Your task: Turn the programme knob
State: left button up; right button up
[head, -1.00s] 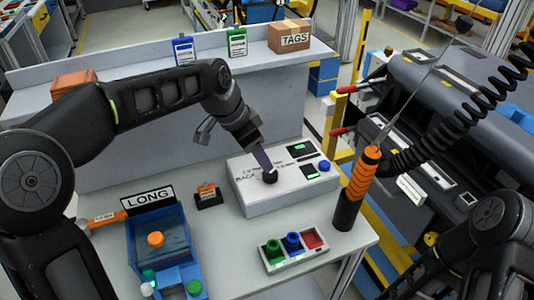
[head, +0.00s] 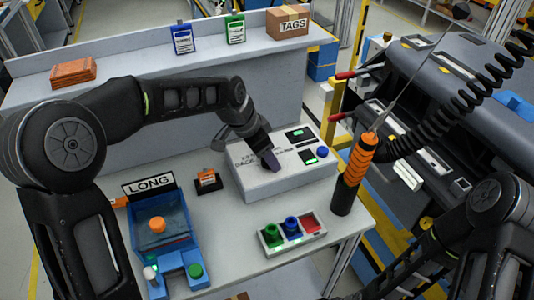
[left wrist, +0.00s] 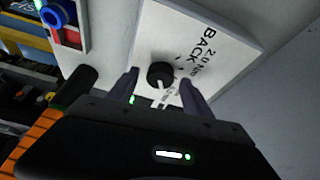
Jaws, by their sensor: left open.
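The programme knob (left wrist: 160,75) is a round black dial with a white pointer line, on the top face of a white control box (head: 275,187). The left wrist view shows it between the two fingers of my left gripper (left wrist: 162,90), which is open around it, with gaps visible on both sides. Lettering including "BACK" is printed beside the knob. In the head view my left gripper (head: 270,162) hangs over the box and hides the knob. My right arm shows at the lower right, but its gripper fingers do not show.
An orange-handled tool (head: 358,160) stands right of the box. A blue bin (head: 160,235) by a "LONG" sign (head: 148,186) is at left.

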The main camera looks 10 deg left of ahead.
pick_arm(q)
jog(key=shift+f, duration=0.2)
grip_shut()
dwell(0.6)
